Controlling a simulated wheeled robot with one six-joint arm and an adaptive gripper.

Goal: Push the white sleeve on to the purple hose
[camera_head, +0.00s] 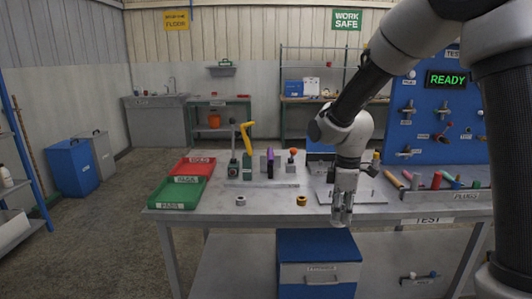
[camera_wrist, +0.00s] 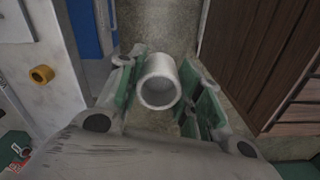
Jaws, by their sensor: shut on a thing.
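My gripper (camera_head: 342,214) points down at the front edge of the workbench. In the wrist view the white sleeve (camera_wrist: 158,80), a short open tube, sits between the green-padded fingers (camera_wrist: 160,95) with its open end facing the camera. In the head view the sleeve is too small to make out in the fingers. The purple hose (camera_head: 270,163) stands upright near the middle of the bench, left of and behind my gripper and apart from it. It is not visible in the wrist view.
A yellow hooked hose (camera_head: 247,137) and an orange-topped piece (camera_head: 292,160) flank the purple hose. A grey ring (camera_head: 240,200) and an orange ring (camera_head: 301,200) lie near the bench front. Red (camera_head: 193,166) and green (camera_head: 180,192) trays stand left. Coloured plugs (camera_head: 436,181) lie right.

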